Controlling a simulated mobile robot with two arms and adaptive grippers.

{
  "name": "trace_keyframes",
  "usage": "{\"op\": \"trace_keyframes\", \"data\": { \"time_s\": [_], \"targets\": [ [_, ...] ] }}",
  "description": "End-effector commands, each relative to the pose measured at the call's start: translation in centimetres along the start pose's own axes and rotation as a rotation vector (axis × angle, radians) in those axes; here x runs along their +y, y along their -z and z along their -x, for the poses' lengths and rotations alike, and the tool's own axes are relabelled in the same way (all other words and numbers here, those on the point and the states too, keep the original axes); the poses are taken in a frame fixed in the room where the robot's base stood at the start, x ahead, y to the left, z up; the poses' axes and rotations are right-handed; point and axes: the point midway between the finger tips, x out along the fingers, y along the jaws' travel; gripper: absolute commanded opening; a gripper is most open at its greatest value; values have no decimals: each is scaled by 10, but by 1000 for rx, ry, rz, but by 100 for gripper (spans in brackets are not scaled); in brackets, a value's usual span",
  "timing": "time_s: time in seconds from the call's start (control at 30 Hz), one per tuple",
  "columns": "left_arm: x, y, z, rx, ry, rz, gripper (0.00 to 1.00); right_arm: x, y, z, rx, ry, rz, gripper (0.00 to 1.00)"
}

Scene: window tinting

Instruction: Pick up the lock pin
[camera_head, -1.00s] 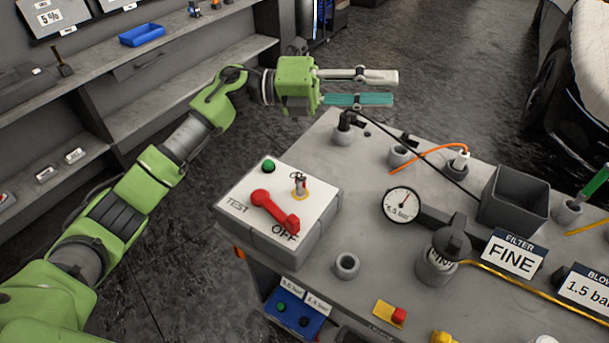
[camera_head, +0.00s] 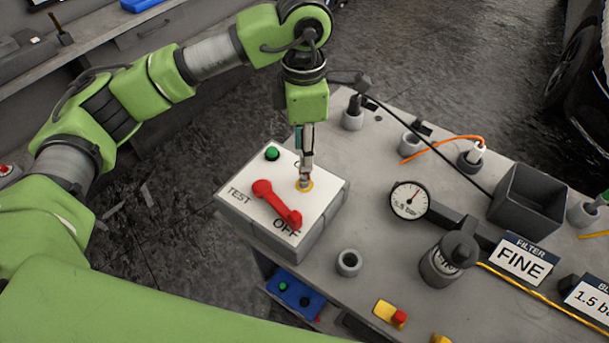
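The lock pin (camera_head: 305,180) is a small metal pin standing in a yellow ring on the white top of the switch box (camera_head: 235,180). A red lever on the box top points to OFF. My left gripper (camera_head: 306,170) points straight down over the pin, with its fingertips at or just above the pin's head. The fingers show nearly edge-on and cover most of the pin, so I cannot tell whether they are open or closed on it. My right gripper is out of view.
The red lever (camera_head: 276,206) lies just left of the pin, and a green button (camera_head: 271,153) is behind it. A pressure gauge (camera_head: 409,200), a grey bin (camera_head: 528,200) and a FINE filter sign (camera_head: 521,259) stand on the bench to the right.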

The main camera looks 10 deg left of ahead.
Motion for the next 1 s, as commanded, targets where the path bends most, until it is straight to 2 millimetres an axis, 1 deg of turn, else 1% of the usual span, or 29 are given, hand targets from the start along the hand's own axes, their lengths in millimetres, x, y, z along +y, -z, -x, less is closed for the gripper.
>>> {"op": "trace_keyframes", "data": {
  "time_s": [0.03,0.1,0.17,0.27,0.43,0.5,0.6,0.7,0.87,0.9,1.0],
  "targets": [
    [0,1,-6,3,2,0,33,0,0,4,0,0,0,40],
    [-1,0,-12,0,2,0,33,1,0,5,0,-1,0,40],
    [0,0,-15,0,1,0,33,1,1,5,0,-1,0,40],
    [-2,0,-21,1,3,0,33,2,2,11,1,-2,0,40],
    [-8,1,-43,2,5,-1,33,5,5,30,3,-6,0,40],
    [-7,1,-55,1,4,1,33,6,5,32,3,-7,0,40],
    [-7,0,-65,-1,3,0,33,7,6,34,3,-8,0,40],
    [-6,0,-69,-2,1,0,33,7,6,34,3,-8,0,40],
    [-6,0,-69,-2,1,0,33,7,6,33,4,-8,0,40],
    [-6,0,-69,-2,1,0,23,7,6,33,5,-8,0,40],
    [-6,0,-69,-2,1,0,0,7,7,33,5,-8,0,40]
  ]
}}
